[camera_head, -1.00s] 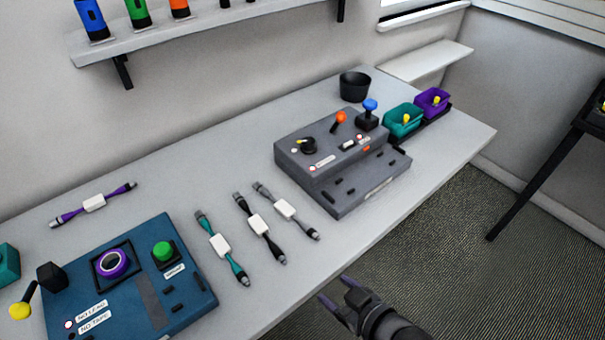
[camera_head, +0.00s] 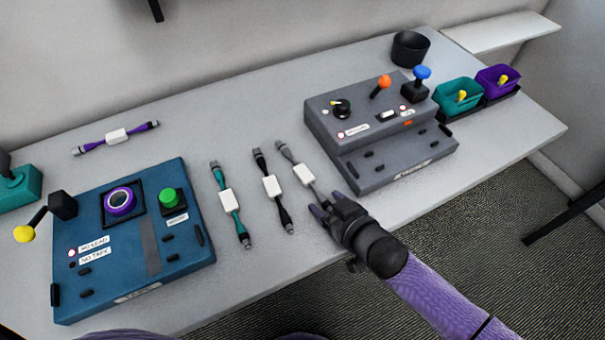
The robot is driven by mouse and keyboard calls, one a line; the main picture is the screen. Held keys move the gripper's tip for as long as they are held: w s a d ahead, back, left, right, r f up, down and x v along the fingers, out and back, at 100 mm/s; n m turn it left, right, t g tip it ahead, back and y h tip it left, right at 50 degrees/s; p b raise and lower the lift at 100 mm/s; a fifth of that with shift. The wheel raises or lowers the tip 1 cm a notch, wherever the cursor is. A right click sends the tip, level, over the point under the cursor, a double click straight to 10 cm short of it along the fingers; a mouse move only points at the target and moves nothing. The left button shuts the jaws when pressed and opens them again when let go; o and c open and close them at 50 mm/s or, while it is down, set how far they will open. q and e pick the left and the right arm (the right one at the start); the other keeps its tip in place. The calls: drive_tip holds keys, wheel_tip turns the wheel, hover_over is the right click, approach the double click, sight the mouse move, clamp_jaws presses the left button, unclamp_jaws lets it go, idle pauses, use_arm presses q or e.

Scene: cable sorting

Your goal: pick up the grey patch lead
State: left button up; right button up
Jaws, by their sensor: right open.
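The grey patch lead (camera_head: 304,174) lies on the bench, the rightmost of three leads in a row, with a white block at its middle. Its upper end shows clear; its lower end runs up to my right gripper and is partly hidden by it. A purple sleeve shows at the bottom edge, but my left gripper does not show.
A black lead (camera_head: 272,188) and a teal lead (camera_head: 226,202) lie left of the grey one. A grey control box (camera_head: 400,165) stands close on the right, a blue box (camera_head: 120,270) on the left. A purple lead (camera_head: 116,136) lies farther back. The bench's front edge is near.

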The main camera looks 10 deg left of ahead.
clamp_jaws()
idle(0.3)
